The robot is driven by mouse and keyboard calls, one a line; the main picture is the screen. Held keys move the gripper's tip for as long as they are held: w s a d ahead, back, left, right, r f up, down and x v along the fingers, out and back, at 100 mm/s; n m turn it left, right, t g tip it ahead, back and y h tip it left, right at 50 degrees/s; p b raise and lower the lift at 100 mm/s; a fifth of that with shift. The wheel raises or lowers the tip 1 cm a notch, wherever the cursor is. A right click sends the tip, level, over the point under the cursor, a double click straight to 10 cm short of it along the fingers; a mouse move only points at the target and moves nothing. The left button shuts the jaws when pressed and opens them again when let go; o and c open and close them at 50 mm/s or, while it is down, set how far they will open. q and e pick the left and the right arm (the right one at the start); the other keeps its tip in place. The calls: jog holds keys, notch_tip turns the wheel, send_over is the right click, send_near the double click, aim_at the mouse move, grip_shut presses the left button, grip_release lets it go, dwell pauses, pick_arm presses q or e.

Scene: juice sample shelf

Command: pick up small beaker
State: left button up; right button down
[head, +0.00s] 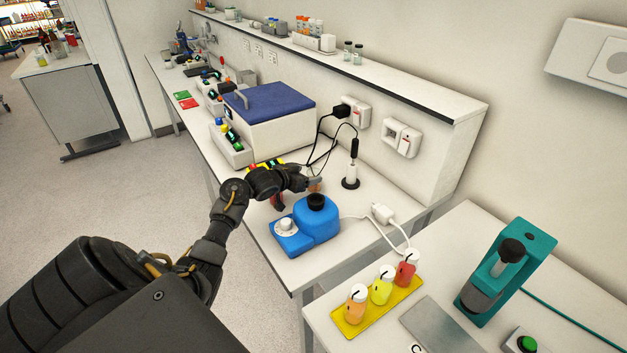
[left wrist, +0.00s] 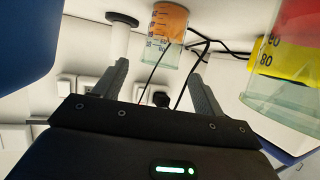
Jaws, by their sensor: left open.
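The small beaker is clear glass with orange contents and measuring marks. In the left wrist view it (left wrist: 168,24) stands inverted in the picture, beyond and between the fingertips, not gripped. In the head view only a bit of the beaker (head: 315,184) shows beside my left gripper (head: 302,181), which hides part of it. My left gripper is open and empty in the left wrist view (left wrist: 160,90), its two fingers spread on either side of the gap. My right gripper is in neither view.
The blue device (head: 318,222) stands just in front of my gripper.

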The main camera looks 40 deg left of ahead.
pick_arm(q)
jog(key=shift+x, duration=1.15)
jog(key=shift+w+f, duration=0.1)
jog(key=shift+w, duration=0.1)
jog(key=shift+c, duration=0.2)
jog(key=c, duration=1.1)
jog(key=shift+o, duration=0.2)
jog(key=shift+r, duration=0.25)
